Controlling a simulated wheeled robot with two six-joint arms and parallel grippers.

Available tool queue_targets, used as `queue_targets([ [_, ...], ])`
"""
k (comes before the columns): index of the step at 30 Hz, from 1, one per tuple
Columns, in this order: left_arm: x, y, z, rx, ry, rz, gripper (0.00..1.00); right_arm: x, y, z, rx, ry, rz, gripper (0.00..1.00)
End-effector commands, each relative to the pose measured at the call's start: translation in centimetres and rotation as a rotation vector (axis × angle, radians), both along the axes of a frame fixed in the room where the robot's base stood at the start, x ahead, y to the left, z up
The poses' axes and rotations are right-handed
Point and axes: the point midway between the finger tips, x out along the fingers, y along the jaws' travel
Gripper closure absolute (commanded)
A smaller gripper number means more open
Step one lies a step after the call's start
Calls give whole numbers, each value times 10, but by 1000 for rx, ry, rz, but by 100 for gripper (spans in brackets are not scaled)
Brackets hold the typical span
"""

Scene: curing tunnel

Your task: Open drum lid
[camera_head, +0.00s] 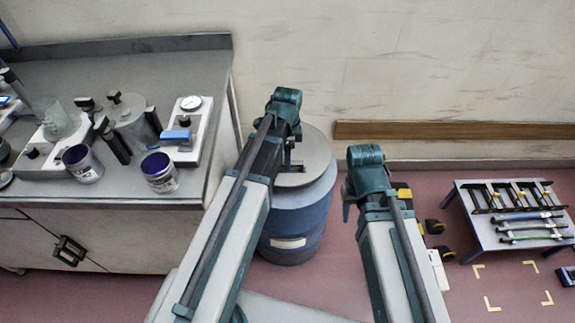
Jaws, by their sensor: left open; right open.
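A blue drum (303,215) stands on the floor in the middle of the view, close to the wall. Its grey round lid (316,152) sits on top and looks flat and closed. My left gripper (288,160) is open and over the left part of the lid, and it hides that part. I cannot tell whether it touches the lid. My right gripper (348,205) is open, to the right of the drum and apart from the lid. My forearms hide parts of the drum's sides.
A grey workbench (190,70) on the left holds a pot (130,118), two purple-filled cups (160,172) and a dial device (188,125). A low table (480,240) with clamps and tools stands on the right. Yellow corner marks lie on the red floor.

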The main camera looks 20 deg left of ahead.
Motion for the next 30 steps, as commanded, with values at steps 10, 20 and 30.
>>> queue_targets([
  [10, 0, 0, -7, 0, 0, 0, 43, 0, 0, -7, 0, 0, 0, 50],
  [20, 0, 0, -7, 0, 0, 0, 95, 0, 0, -7, 0, 0, 0, 50],
  [30, 0, 0, -7, 0, 0, 0, 100, 0, 0, -7, 0, 0, 0, 50],
])
